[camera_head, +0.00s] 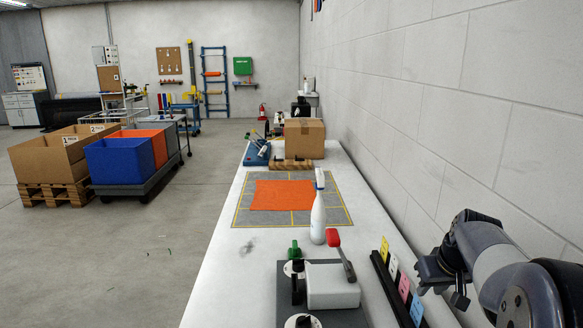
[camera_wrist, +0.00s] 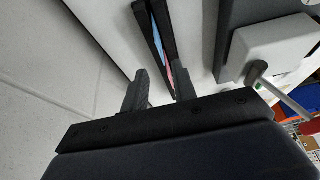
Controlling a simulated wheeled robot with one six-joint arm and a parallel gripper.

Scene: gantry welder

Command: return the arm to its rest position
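My gripper (camera_head: 441,293) is at the lower right of the head view, by the wall and just right of the black rack of coloured cards (camera_head: 399,288). My arm reaches in from the lower right corner. In the wrist view, the two fingers (camera_wrist: 160,88) stand apart with nothing between them, so the gripper is open and empty. Beyond the fingers, the wrist view shows the white table top (camera_wrist: 110,25) and the card rack (camera_wrist: 156,40). Nothing visible touches the fingers.
A grey-white device with a red-handled lever (camera_head: 335,285) stands left of the rack. A white spray bottle (camera_head: 318,218) stands at the near edge of an orange cloth (camera_head: 283,194). A cardboard box (camera_head: 304,138) is farther back. The block wall (camera_head: 470,110) runs close along the right. Open floor lies left.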

